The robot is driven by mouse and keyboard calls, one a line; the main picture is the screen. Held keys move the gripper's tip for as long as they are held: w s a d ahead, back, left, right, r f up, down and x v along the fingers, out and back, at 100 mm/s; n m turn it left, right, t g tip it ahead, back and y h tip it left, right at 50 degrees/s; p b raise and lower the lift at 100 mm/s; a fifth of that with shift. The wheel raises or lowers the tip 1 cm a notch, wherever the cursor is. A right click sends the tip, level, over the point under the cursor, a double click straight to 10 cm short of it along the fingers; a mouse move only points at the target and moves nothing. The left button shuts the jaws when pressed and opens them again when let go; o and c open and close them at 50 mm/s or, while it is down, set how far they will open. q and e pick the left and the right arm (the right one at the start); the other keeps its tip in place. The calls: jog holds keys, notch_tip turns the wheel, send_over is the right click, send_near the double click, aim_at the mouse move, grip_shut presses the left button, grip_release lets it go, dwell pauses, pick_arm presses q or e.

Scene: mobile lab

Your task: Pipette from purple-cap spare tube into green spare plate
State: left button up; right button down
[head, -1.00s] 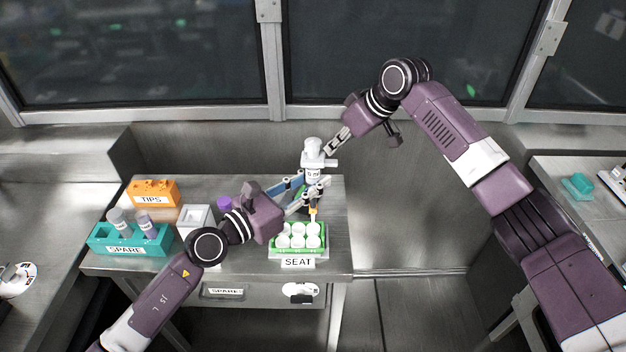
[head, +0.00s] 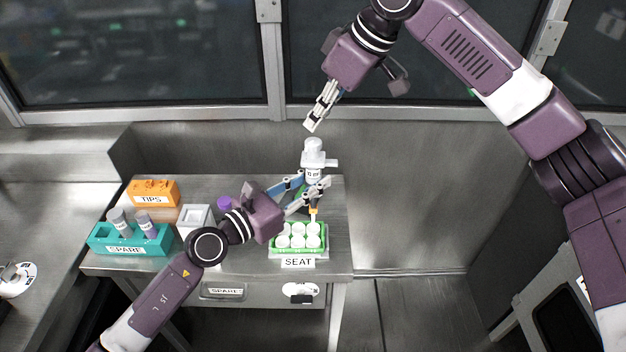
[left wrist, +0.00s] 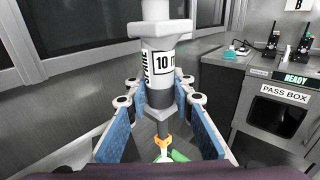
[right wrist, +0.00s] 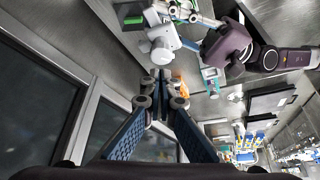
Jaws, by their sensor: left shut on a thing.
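My left gripper (head: 318,190) is shut on the white pipette (head: 313,150) and holds it upright. The pipette, marked "10", also shows between the blue-padded fingers in the left wrist view (left wrist: 160,62). Its orange lower end (head: 313,211) is at the back right of the green plate (head: 272,250); I cannot tell whether it touches. The plate has several white round wells and lies on the seat. My right gripper (head: 312,124) is empty above the pipette, fingertips together in the right wrist view (right wrist: 160,75). A purple cap (head: 225,202) shows partly behind my left arm.
The teal spare rack (head: 101,242) at the left holds tubes (head: 118,221) and (head: 146,224). The orange tips box (head: 153,192) is behind it, and a white box (head: 195,219) stands beside my left arm. The table's right edge is clear.

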aim_at(311, 140)
jog(key=shift+f, duration=1.2)
jog(key=shift+f, duration=0.3)
dwell(0.4)
pick_arm(q)
jog(key=shift+r, duration=0.1)
pick_arm(e)
jog(key=shift+f, duration=0.3)
jog(key=shift+r, duration=3.05)
jog(key=s+d, duration=0.5)
jog(key=s, duration=0.7)
jog(key=shift+d, duration=0.1)
